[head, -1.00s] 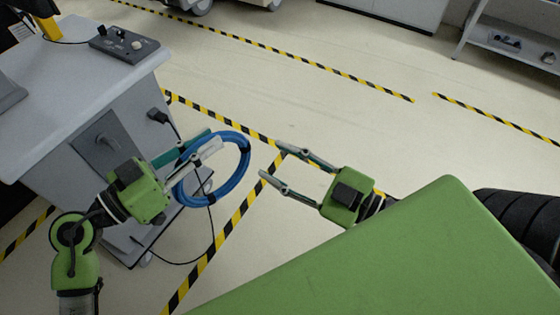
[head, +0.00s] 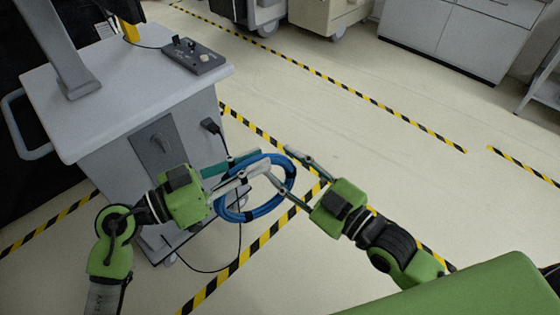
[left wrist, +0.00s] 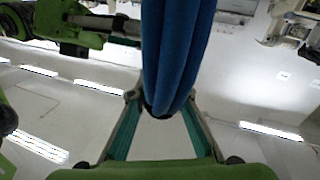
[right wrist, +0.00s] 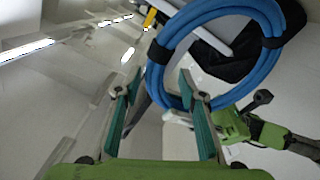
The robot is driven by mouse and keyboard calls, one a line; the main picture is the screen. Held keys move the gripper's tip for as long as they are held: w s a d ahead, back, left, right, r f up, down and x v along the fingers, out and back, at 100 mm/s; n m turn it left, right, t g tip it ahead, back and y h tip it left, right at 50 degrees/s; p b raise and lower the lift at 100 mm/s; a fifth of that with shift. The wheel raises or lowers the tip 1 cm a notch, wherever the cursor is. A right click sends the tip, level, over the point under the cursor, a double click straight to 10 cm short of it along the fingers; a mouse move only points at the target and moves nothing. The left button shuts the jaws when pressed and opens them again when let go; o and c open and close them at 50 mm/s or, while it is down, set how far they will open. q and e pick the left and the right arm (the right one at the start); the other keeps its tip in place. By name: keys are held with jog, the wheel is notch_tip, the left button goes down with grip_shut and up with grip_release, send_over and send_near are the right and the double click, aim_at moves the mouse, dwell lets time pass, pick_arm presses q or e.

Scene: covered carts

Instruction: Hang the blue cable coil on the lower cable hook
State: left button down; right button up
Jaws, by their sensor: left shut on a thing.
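The blue cable coil (head: 288,186) hangs in the air as a ring, to the right of the grey cart. Black bands bind it in the right wrist view (right wrist: 265,72). My left gripper (head: 258,162) is shut on the coil, which rises from between its fingers in the left wrist view (left wrist: 176,55). My right gripper (head: 277,161) is open and empty, its fingertips close to the coil's right side. Whether they touch it I cannot tell. A dark plate with a small projecting part (head: 157,144) is on the cart's side. I cannot make out which part is the lower cable hook.
The grey cart (head: 90,130) carries a control box (head: 195,56) on top. A black plug (head: 211,126) with a trailing black cable sticks out of its side. Cabinets (head: 455,40) stand at the back. The floor between, marked with yellow-black tape, is clear.

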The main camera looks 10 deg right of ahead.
jog(key=shift+x, duration=0.85)
pick_arm(q)
jog(key=shift+r, duration=0.1)
pick_arm(e)
jog(key=shift+s, duration=0.1)
grip_shut()
pick_arm(q)
jog(key=c, duration=1.8)
grip_release()
